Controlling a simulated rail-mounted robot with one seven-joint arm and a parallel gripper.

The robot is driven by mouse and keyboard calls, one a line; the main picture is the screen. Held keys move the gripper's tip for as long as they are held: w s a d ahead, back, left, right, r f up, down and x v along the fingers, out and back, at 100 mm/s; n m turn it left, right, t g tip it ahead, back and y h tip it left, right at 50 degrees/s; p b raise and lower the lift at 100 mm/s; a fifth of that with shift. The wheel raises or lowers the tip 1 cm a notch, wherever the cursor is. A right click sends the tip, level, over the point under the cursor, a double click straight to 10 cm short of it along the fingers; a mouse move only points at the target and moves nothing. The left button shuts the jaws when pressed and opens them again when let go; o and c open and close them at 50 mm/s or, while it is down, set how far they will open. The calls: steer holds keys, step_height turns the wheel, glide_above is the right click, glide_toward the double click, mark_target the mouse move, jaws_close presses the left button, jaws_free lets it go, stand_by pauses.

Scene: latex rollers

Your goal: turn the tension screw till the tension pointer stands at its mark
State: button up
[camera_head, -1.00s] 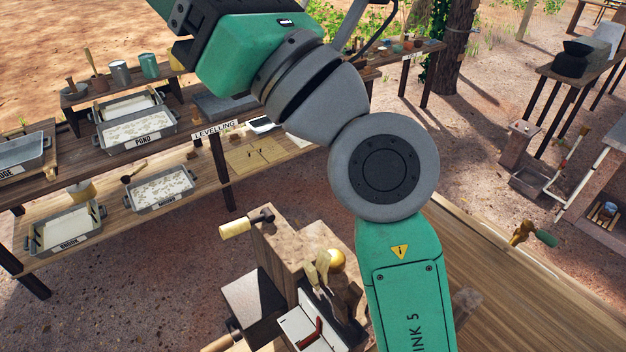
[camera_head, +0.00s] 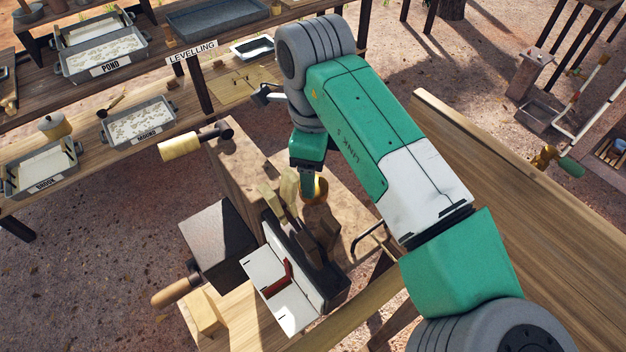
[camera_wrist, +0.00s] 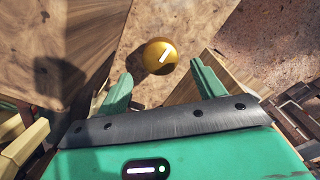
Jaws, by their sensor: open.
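The tension screw's round brass knob (camera_wrist: 161,56) carries a pale line on its top. In the wrist view it lies just beyond the fingertips, centred between them; I cannot tell the depth gap. In the head view the brass knob (camera_head: 319,192) is partly hidden by my gripper. My gripper (camera_wrist: 161,78) is open and empty, its two green fingers apart. In the head view my gripper (camera_head: 307,183) is above the wooden machine top. A dark red pointer (camera_head: 278,280) lies over a white plate (camera_head: 262,264) with small black marks; it looks off the marks, but I cannot tell exactly.
Wooden tool handles (camera_head: 285,192) stand close left of the knob. A wooden post (camera_head: 235,165) with a crank handle (camera_head: 180,146) rises at the left. A bench top (camera_head: 500,190) lies right. Shelves with labelled trays (camera_head: 100,50) stand behind.

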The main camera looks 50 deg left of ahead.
step_height(320, 180, down, 5)
steer(key=shift+r, duration=0.15)
steer(key=c, duration=1)
steer(key=shift+m, duration=0.3)
